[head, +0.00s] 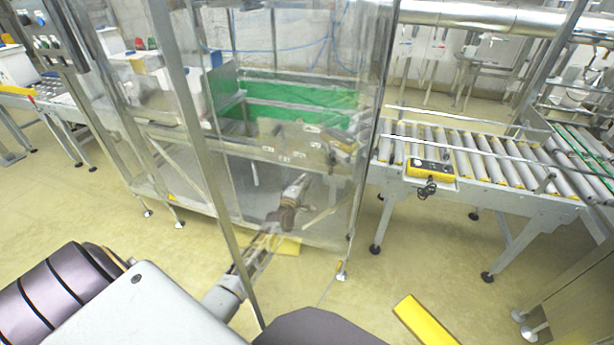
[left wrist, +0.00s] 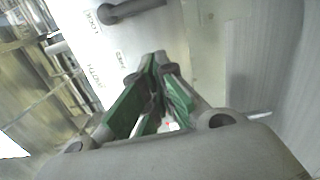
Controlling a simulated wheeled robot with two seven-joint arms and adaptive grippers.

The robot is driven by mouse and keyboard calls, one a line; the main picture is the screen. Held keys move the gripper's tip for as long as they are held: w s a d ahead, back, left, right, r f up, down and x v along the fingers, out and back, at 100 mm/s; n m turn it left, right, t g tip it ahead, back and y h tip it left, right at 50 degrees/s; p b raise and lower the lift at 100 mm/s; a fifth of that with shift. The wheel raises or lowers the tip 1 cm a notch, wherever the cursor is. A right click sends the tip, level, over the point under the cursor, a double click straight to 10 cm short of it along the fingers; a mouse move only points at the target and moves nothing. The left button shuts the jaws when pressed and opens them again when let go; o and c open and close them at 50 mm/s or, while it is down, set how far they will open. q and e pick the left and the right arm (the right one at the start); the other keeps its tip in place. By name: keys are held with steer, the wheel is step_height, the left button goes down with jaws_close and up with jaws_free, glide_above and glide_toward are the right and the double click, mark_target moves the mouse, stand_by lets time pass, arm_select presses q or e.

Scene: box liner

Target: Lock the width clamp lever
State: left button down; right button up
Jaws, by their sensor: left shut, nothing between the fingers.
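In the left wrist view a dark grey lever (left wrist: 132,10) sits on a white panel (left wrist: 125,38) at the top edge, partly cut off by the frame. Its left end lies near lettering that seems to read LOCK; further words, one like WIDTH, are below. My left gripper (left wrist: 157,58) is shut and empty, its green-padded fingers together, with the lever above and left of the tips in the picture. In the head view my left gripper (head: 302,180) reaches inside the clear enclosure, below the machine's labelled front plate. The lever is too small to tell there. My right gripper is not in view.
Clear panels (head: 280,60) and a metal post (head: 190,110) stand around the arm. The machine has a green bed (head: 300,92). A roller conveyor (head: 470,155) with a yellow control box (head: 431,168) stands to the right. A yellow bar (head: 425,320) shows low right.

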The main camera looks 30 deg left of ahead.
arm_select(q)
steer(key=shift+s+d+p, duration=0.15)
steer(key=shift+s+d, duration=0.05)
steer(key=shift+s, duration=0.8)
steer(key=shift+s+d+p, duration=0.15)
steer(key=shift+s+d, duration=0.05)
steer(key=shift+s, duration=0.75)
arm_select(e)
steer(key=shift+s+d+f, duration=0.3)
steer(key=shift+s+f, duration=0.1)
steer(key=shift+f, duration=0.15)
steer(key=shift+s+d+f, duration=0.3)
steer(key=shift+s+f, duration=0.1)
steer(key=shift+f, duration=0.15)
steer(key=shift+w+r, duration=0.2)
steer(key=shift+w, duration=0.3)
